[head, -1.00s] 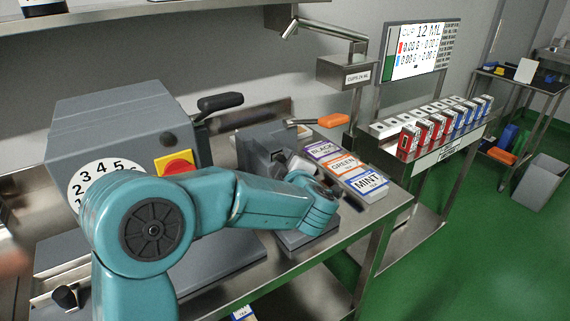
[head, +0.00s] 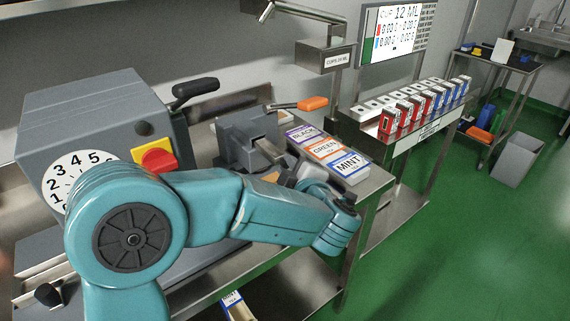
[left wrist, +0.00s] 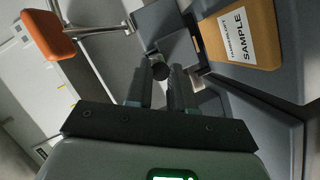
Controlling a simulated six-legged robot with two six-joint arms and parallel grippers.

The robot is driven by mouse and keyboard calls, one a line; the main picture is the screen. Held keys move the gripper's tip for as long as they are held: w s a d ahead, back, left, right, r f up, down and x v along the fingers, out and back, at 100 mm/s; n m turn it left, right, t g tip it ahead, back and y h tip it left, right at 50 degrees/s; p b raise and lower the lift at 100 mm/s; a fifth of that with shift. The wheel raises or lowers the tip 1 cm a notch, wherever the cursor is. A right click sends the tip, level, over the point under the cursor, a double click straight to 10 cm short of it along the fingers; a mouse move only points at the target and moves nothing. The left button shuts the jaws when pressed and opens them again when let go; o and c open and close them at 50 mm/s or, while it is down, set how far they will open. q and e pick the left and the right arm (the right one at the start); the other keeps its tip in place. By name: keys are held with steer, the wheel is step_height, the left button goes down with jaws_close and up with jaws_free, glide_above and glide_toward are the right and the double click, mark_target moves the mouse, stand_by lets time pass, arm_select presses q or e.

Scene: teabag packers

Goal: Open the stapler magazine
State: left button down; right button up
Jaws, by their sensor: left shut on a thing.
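The stapler (head: 238,141) is a grey machine on the steel bench, with an orange-tipped lever (head: 312,104) reaching out to the right. A metal strip (head: 268,150), which looks like its magazine, sticks out from its front. In the left wrist view, my left gripper (left wrist: 166,80) is shut on a small black knob (left wrist: 160,71) in front of the grey stapler body (left wrist: 165,42). The orange lever end also shows there (left wrist: 48,35). In the head view my arm hides the left fingertips. My right gripper is not in view.
Boxes labelled BLACK, GREEN and MINT (head: 350,163) stand right of the stapler. A tan SAMPLE packet (left wrist: 262,38) lies close to the left gripper. A grey machine with a number dial (head: 90,130) stands at left. A rack of red and blue boxes (head: 415,108) is beyond.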

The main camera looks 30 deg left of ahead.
arm_select(q)
steer(key=c, duration=1)
jaws_free()
steer(key=shift+d, duration=0.1)
steer(key=v, duration=1.6)
steer(key=shift+s+r, duration=0.1)
steer(key=shift+s, duration=0.1)
